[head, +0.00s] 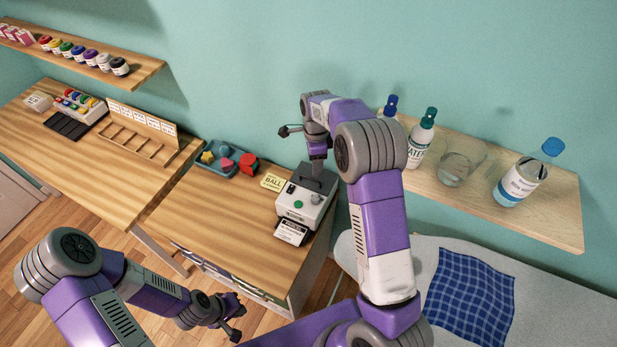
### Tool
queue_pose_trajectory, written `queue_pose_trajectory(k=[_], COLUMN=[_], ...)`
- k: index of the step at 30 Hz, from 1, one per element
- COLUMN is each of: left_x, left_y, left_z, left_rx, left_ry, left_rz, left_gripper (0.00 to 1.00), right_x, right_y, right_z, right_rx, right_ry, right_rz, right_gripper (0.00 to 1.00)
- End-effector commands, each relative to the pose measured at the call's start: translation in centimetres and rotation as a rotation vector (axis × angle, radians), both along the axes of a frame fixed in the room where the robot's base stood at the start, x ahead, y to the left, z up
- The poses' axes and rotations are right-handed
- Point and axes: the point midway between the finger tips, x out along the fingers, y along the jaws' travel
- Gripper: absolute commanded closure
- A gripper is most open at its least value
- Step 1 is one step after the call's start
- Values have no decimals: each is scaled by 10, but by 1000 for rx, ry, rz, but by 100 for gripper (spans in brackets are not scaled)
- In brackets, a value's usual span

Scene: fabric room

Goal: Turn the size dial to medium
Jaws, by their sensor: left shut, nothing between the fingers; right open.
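A small grey machine (305,200) stands on the right end of the wooden table, with a green round button (298,204) and small dark knobs on its front. One dark knob (291,188) sits at the upper left of the front. I cannot read the dial's markings or its setting. My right gripper (317,162) is open and reaches down over the top back of the machine, partly hidden by my arm. I cannot tell whether it touches the machine. My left gripper (236,322) is shut and empty, low in front of the table, away from the machine.
A yellow card (273,182) reading BALL lies left of the machine, and a printed label (291,232) is in front. A teal tray (214,160) of coloured shapes is farther left. A shelf (545,215) with bottles and a glass is at right. The table's front left is clear.

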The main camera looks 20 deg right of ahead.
Motion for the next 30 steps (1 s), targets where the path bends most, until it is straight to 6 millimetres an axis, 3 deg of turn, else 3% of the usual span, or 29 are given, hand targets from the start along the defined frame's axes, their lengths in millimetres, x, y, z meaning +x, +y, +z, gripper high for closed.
queue_pose_trajectory(k=[1,18,26,30], left_x=[-1,-1,-1,-1], left_y=[0,0,0,0], left_z=[-13,-92,-100,-100], left_rx=[0,0,0,0], left_ry=[1,2,2,2], left_rz=[1,0,0,0], left_gripper=[100,100,100,100], right_x=[-1,0,-1,-3], right_y=[0,0,0,0], right_z=[-14,-93,-111,-131], right_rx=[0,0,0,0], right_ry=[3,2,4,7], right_rz=[0,0,0,0], right_gripper=[42,42,42,42])
